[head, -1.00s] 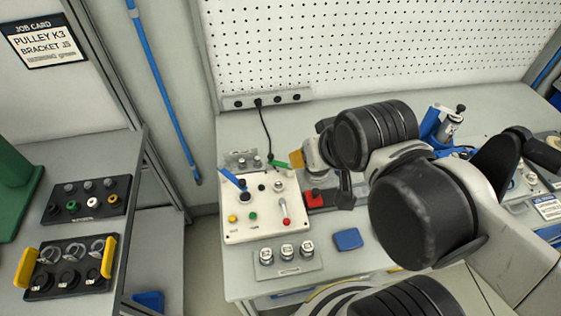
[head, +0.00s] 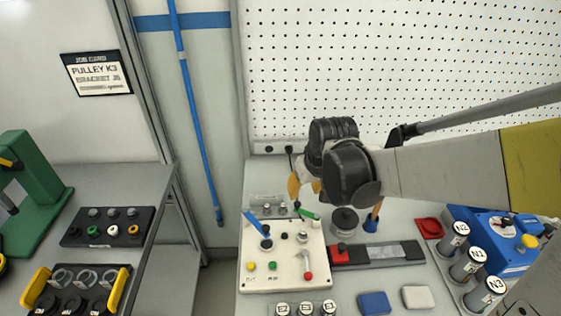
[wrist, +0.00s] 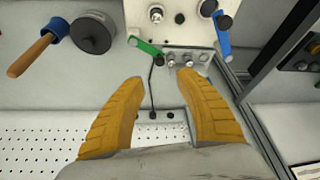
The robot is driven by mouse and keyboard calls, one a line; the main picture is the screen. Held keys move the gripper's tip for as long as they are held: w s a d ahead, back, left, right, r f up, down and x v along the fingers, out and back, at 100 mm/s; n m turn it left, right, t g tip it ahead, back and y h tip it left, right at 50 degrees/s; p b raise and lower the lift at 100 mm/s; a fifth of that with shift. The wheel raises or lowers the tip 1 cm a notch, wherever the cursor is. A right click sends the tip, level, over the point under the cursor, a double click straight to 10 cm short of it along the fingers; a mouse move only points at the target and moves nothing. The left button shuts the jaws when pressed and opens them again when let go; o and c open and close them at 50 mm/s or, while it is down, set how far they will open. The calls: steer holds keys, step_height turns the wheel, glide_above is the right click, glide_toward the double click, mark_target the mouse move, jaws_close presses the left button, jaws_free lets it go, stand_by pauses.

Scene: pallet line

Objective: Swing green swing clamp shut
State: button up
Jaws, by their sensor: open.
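The green swing clamp (head: 308,214) is a short green bar at the back right edge of the white fixture panel (head: 288,284). In the wrist view the green bar (wrist: 146,48) slants out past the panel edge. A blue swing clamp (head: 256,224) is at the panel's left; its bar also shows in the wrist view (wrist: 223,36). My gripper (wrist: 157,80) is open with nothing between its orange fingers. The green bar lies just beyond the left fingertip, apart from it as far as I can tell. In the head view my wrist partly hides the fingers.
A dark round puck (wrist: 91,33) and a wooden-handled tool (wrist: 32,55) lie beside the panel. A row of small metal posts (wrist: 187,57) and a black cable (wrist: 151,82) sit behind it. The pegboard (head: 400,60) bounds the bench at the back.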

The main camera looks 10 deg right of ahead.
mark_target(298, 203)
steer(key=b+x, duration=0.3)
steer(key=x, duration=0.7)
steer(key=shift+w+f+b, duration=0.15)
steer(key=shift+f+b, duration=0.1)
steer(key=shift+b, duration=0.15)
steer(key=shift+c, duration=0.5)
jaws_close()
